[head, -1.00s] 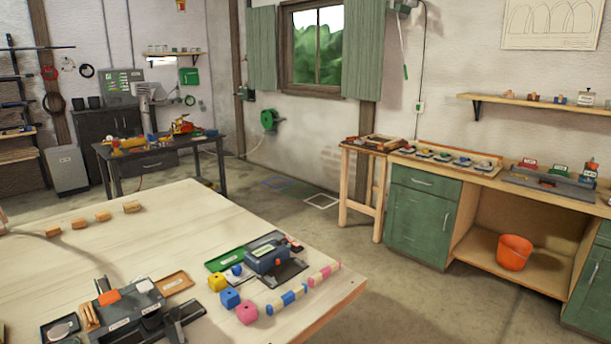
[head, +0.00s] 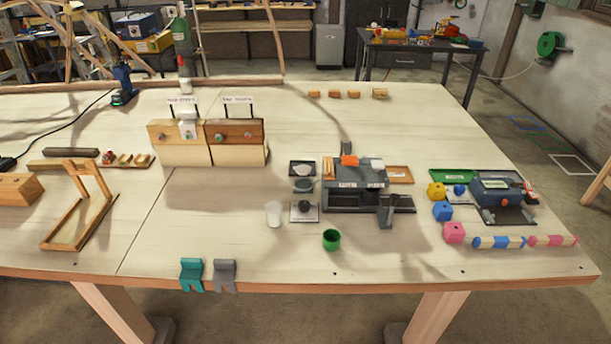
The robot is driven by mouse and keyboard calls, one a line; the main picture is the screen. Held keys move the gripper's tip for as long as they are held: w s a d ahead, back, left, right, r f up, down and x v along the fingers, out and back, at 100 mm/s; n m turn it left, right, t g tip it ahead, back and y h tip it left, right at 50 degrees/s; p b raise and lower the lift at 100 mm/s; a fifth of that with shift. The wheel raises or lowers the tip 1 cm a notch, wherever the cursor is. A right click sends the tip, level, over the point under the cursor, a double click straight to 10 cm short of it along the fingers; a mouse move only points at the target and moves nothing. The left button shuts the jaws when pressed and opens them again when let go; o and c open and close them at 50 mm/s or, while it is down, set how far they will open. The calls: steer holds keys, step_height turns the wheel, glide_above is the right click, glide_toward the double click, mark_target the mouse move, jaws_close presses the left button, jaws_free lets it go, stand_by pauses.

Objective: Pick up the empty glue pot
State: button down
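A small green open-topped pot (head: 331,239) stands upright near the front edge of the wooden table (head: 200,215), right of centre. A pale, whitish cup (head: 273,213) stands to its left and a little farther back. I cannot tell which of these is the glue pot, and their contents are too small to make out. Nothing stands directly against the green pot. My gripper is not in view.
A dark grey labelled fixture (head: 370,192) stands behind the green pot. Coloured blocks and rods (head: 487,241) lie to the right. Teal (head: 191,274) and grey (head: 224,275) brackets sit at the front edge. Wooden sign-topped boxes (head: 206,143) stand farther back. The front left-centre is clear.

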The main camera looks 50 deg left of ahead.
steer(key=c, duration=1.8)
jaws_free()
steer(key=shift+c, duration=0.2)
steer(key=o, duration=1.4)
